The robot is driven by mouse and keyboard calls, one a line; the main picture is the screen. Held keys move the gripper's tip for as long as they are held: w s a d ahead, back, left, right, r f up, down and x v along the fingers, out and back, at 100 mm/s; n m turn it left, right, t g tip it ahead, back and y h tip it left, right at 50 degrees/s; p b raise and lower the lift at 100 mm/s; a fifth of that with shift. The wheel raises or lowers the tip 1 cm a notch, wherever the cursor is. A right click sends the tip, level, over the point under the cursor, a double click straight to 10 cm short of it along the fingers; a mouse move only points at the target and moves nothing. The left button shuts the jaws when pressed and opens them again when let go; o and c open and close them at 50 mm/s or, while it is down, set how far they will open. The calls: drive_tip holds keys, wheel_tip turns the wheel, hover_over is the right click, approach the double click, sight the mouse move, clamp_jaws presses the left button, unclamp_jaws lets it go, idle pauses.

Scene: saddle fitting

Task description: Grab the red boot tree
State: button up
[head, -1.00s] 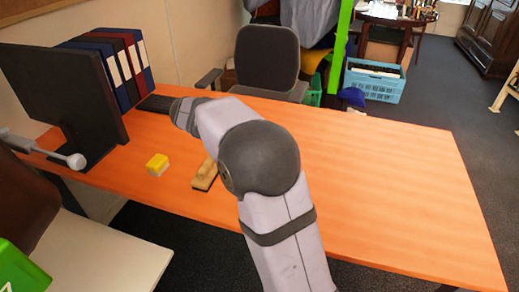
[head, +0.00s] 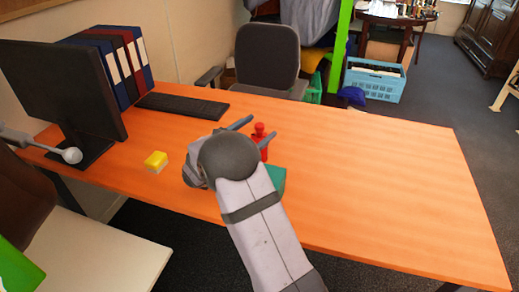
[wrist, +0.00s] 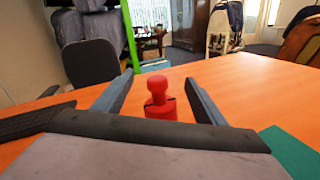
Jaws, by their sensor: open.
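The red boot tree (head: 263,148) stands upright on the orange table, just beyond the arm's rounded wrist in the head view. It has a knob on top, and its lower part is partly hidden by my arm. In the wrist view the red boot tree (wrist: 160,105) shows between the two fingers, near the picture's middle. My gripper (head: 262,125) is open, with one finger on either side of it. The wrist view shows a gap on both sides of the boot tree between my gripper's fingers (wrist: 158,80); no contact shows.
A teal flat thing (head: 277,178) lies right of my arm. A yellow block (head: 155,161) sits to the left. A keyboard (head: 182,105), a monitor (head: 60,90) and binders (head: 118,60) occupy the far left. The table's right side (head: 390,180) is clear.

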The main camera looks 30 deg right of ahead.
drive_tip(key=f+n, duration=0.1)
drive_tip(key=a+f+n+t, duration=0.1)
drive_tip(key=f+n, duration=0.1)
drive_tip(key=f+n+t+y, duration=0.1)
drive_tip(key=f, duration=0.1)
drive_tip(key=shift+s+a, duration=0.3)
drive_tip(key=shift+p+x, duration=0.4)
drive_tip(key=shift+x, duration=3.3)
drive_tip(key=c, duration=1.3)
